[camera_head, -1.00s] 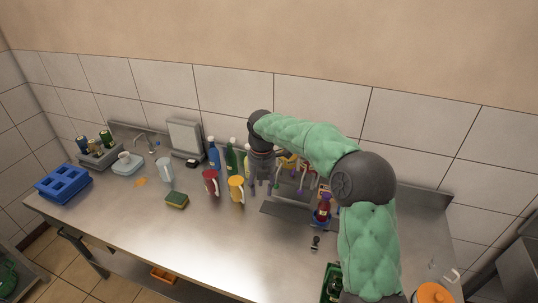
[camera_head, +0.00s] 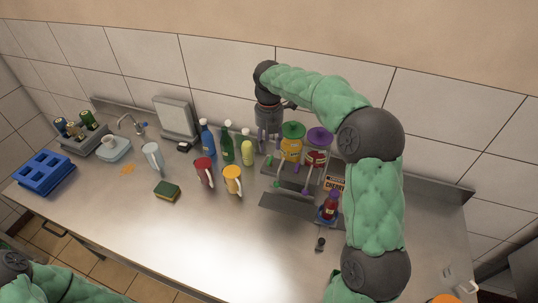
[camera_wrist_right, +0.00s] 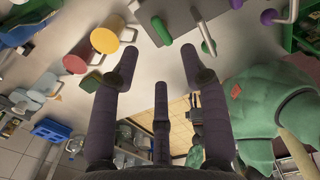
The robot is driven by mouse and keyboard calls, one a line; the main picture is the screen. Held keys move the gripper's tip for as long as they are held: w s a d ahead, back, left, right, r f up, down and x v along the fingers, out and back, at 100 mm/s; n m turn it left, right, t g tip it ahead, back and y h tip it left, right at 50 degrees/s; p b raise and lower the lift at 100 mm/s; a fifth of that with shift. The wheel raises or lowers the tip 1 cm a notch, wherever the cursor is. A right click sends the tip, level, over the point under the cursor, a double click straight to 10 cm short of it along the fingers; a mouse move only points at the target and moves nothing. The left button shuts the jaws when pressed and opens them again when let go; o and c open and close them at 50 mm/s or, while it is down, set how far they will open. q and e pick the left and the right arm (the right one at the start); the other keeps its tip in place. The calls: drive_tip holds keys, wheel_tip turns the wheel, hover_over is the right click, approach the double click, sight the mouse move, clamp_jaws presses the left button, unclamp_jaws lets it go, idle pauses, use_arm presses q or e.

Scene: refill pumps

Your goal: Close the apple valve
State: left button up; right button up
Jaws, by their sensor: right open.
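Two drink dispensers stand at the back of the counter: one with a green lid and yellow body (camera_head: 291,148), one with a purple lid and red body (camera_head: 316,158). No apple label is readable; green parts are on the first. A green handle (camera_head: 269,160) sits at its left; a green handle (camera_wrist_right: 162,30) also shows in the right wrist view. My right gripper (camera_head: 268,147) points down just left of the green-lidded dispenser. Its fingers are spread and empty in the wrist view (camera_wrist_right: 160,70). Contact with the handle cannot be told. My left gripper is out of view.
Bottles (camera_head: 227,143) stand left of my right gripper. A red mug (camera_head: 203,172) and yellow mug (camera_head: 232,181) stand in front. A red bottle (camera_head: 331,205) stands right of the dark drip plate (camera_head: 288,205). The counter's front middle is clear.

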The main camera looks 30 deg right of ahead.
sight(270, 162)
wheel_tip(270, 162, down, 7)
drive_tip(key=shift+f+b, duration=0.15)
drive_tip(key=shift+b, duration=0.15)
clamp_jaws()
